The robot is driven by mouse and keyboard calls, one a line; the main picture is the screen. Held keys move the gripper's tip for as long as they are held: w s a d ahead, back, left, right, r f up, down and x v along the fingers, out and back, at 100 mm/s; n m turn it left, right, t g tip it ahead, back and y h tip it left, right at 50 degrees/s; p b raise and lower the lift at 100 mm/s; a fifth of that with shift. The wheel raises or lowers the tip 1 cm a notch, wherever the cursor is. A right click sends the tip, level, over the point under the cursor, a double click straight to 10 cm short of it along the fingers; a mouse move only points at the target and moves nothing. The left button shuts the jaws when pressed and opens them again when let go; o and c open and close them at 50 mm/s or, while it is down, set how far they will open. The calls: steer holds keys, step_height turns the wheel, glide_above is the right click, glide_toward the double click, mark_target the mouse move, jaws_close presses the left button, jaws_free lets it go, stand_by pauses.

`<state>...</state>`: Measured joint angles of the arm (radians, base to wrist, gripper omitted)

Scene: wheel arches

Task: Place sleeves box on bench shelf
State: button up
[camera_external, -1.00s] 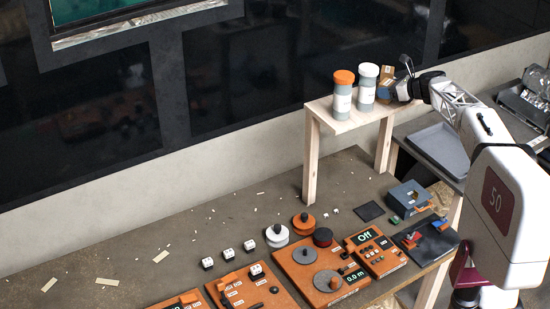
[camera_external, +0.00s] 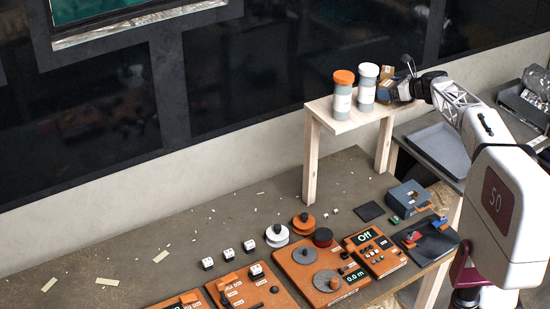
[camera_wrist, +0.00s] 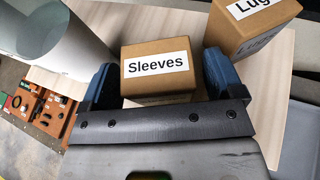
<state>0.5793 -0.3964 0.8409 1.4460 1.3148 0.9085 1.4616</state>
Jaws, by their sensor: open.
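The brown sleeves box (camera_wrist: 157,91), with a white "Sleeves" label, sits on the pale wooden bench shelf (camera_wrist: 292,45). The shelf also shows in the external view (camera_external: 340,126). My gripper (camera_wrist: 160,68) is open, with one blue finger on each side of the box. Whether the fingers touch the box is hard to tell. In the external view my gripper (camera_external: 392,92) is at the shelf's right end, where the box is small and largely hidden.
A second brown box (camera_wrist: 255,22), labelled "Lug...", stands close behind right. A white-capped jar (camera_external: 367,84) and an orange-capped jar (camera_external: 343,95) stand left on the shelf. A grey tray (camera_external: 438,150) lies right of the shelf, lower down.

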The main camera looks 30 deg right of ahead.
steer(key=v, duration=0.4)
steer(key=shift+s+d+r, duration=0.1)
steer(key=shift+s+r, duration=0.05)
steer(key=shift+s, duration=0.1)
step_height(320, 180, up, 7)
steer(key=shift+w, duration=0.1)
stand_by(0.7)
steer(key=s+a+f+n+g, duration=0.2)
steer(key=s+a+f+n, duration=0.25)
steer(key=a, duration=0.35)
steer(key=s+a+f+n+g, duration=0.2)
steer(key=s+a+f+n, duration=0.1)
steer(key=s+a+n, duration=0.4)
steer(key=s+a+f+n+g, duration=0.3)
steer(key=s+a+f+n, duration=0.1)
steer(key=a, duration=0.4)
steer(key=s+a+f+n+g+h, duration=0.1)
steer(key=s+a+f+n, duration=0.1)
steer(key=s+f+n, duration=0.2)
steer(key=s+a+f+n+g+h, duration=0.1)
steer(key=s+f+n, duration=0.4)
steer(key=s, duration=0.5)
steer(key=s+a+f+n+g+h, duration=0.1)
steer(key=s+a+f+n+h, duration=0.2)
steer(key=s+n, duration=0.4)
steer(key=shift+s+a+f, duration=0.6)
steer(key=shift+a+f, duration=0.2)
steer(key=shift+a, duration=0.45)
